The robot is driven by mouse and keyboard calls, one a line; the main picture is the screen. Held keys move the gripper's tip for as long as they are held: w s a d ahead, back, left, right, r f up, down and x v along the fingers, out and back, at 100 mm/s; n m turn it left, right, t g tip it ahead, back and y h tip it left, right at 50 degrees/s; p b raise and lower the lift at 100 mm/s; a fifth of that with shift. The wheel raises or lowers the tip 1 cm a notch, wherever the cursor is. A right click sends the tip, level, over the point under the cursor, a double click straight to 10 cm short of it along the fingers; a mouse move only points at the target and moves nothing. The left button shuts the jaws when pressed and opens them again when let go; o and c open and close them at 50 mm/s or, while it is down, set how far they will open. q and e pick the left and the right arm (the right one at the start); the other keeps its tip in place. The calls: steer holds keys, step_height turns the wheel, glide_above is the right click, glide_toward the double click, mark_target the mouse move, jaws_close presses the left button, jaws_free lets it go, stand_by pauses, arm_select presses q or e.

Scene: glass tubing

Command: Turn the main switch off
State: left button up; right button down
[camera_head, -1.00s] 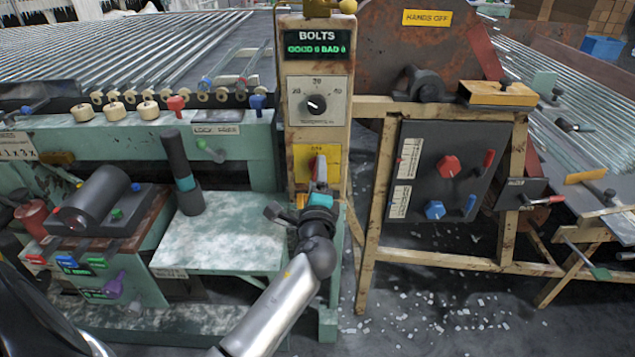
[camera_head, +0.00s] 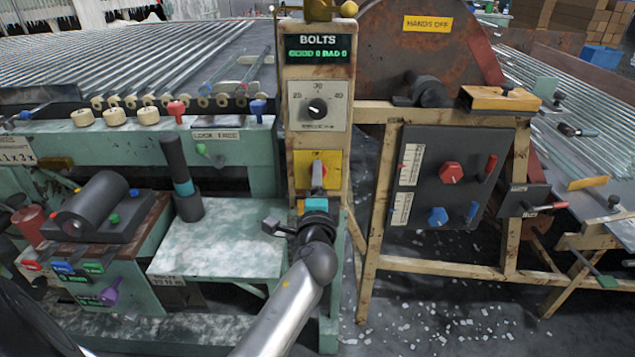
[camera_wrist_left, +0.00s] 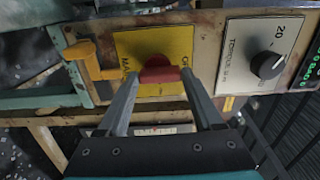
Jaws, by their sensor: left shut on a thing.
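The main switch is a red handle (camera_wrist_left: 160,75) on a yellow plate (camera_head: 328,163) on the front of the tan post, below the dial. The plate also shows in the left wrist view (camera_wrist_left: 150,45), with its lettering partly covered. My left gripper (camera_head: 318,180) reaches up to the plate from below. In the left wrist view its two fingers (camera_wrist_left: 160,82) stand on either side of the red handle and are shut on it. In the head view the fingers hide most of the handle. My right gripper is not in view.
A dial (camera_head: 317,108) and a lit BOLTS display (camera_head: 318,48) are above the plate. A yellow-orange lever (camera_wrist_left: 85,60) is beside the plate in the wrist view. A green bench (camera_head: 215,245) stands left; a dark knob panel (camera_head: 450,175) stands right.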

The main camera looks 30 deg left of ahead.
arm_select(q)
steer(key=o, duration=1.4)
steer(key=shift+c, duration=0.2)
steer(key=v, duration=1.5)
steer(key=shift+s+p, duration=0.15)
steer(key=shift+p, duration=0.2)
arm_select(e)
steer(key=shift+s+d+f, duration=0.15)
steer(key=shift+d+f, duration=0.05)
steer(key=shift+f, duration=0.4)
